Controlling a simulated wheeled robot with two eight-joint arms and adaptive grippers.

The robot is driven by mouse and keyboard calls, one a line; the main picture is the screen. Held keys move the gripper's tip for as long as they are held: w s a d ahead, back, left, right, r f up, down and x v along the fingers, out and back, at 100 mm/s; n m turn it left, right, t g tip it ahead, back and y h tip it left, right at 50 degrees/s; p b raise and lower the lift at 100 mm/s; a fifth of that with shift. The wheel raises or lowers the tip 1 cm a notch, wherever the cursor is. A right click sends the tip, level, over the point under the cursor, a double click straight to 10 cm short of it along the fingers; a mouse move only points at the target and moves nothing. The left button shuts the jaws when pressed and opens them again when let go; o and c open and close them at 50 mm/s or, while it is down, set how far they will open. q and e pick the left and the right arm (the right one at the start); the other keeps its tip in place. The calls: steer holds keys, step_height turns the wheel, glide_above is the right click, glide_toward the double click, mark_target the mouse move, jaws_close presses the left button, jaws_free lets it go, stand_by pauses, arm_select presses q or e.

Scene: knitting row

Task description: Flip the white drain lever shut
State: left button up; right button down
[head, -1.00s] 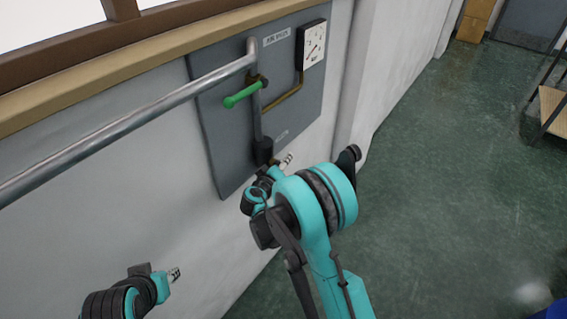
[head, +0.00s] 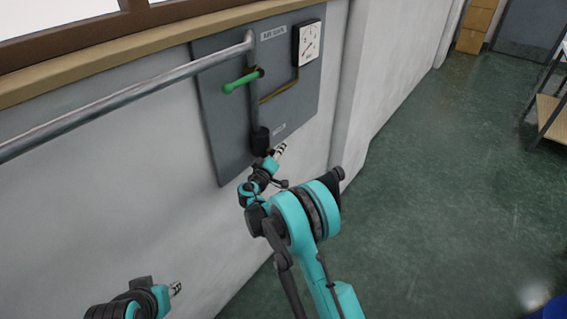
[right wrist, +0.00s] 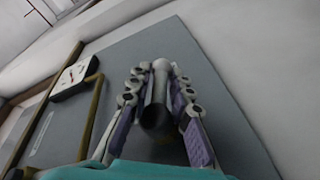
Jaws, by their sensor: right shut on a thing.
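My right gripper (head: 280,151) is at the lower edge of the grey panel, just right of the black cup (head: 260,140) under the drop pipe. In the right wrist view its fingers (right wrist: 158,95) lie on both sides of a pale round bar (right wrist: 160,85), seen nearly end-on with a shaded near end. This appears to be the white drain lever, and the gripper is shut on it. In the head view the lever cannot be told apart from the fingertips. My left gripper (head: 176,288) is low at the left, away from the panel; its jaw state is unclear.
The grey panel (head: 222,130) carries a green-handled valve (head: 243,81), a white gauge (head: 309,43) and a brass tube. A long metal pipe (head: 120,98) runs left along the wall. The green floor (head: 430,190) at the right is clear.

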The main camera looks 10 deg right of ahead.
steer(key=shift+b, duration=0.3)
steer(key=shift+w+r+n+t+h+b, duration=0.15)
steer(key=shift+n+t+h+b, duration=0.2)
steer(key=shift+t+h, duration=0.2)
steer(key=shift+r+t, duration=0.3)
steer(key=shift+t, duration=0.15)
steer(key=c, duration=1.5)
jaws_free()
steer(key=shift+c, duration=0.2)
steer(key=shift+s, duration=0.2)
steer(key=v, duration=1.2)
